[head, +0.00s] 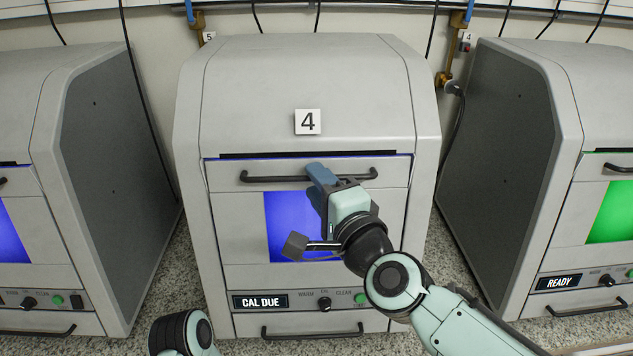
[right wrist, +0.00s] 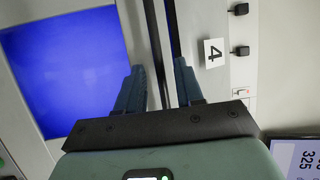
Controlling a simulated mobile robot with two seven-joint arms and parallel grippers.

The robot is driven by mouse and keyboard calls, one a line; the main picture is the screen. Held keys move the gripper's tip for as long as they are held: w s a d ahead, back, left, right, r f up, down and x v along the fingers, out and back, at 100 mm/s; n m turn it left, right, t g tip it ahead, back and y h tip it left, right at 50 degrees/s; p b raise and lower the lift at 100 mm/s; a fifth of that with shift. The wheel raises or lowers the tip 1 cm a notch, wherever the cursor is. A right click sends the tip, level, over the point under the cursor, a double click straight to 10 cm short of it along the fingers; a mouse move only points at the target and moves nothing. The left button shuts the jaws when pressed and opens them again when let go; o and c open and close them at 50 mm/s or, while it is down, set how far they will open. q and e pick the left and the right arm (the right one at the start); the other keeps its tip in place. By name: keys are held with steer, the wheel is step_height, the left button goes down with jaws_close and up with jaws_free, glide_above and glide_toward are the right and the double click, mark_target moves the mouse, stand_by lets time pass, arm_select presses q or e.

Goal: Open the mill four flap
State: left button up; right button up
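Mill four (head: 307,90) is the grey machine in the middle of the head view, with a "4" label (head: 308,122). Its flap (head: 226,178) is closed and has a dark bar handle (head: 275,179) and a blue-lit window (head: 282,225). My right gripper (head: 322,175) is at the right half of the handle. In the right wrist view its two blue fingers (right wrist: 160,75) stand apart, one on each side of the dark bar, and do not appear clamped on it. My left gripper is not in view.
A similar mill (head: 115,190) stands at the left and another, with a green window and "READY" sign (head: 559,282), at the right. Below the flap are a "CAL DUE" sign (head: 260,302), a knob (head: 324,304) and a lower handle (head: 325,332). Narrow countertop gaps separate the mills.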

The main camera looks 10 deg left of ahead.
steer(key=shift+w+a, duration=0.3)
steer(key=shift+w, duration=0.15)
jaws_close()
stand_by(1.2)
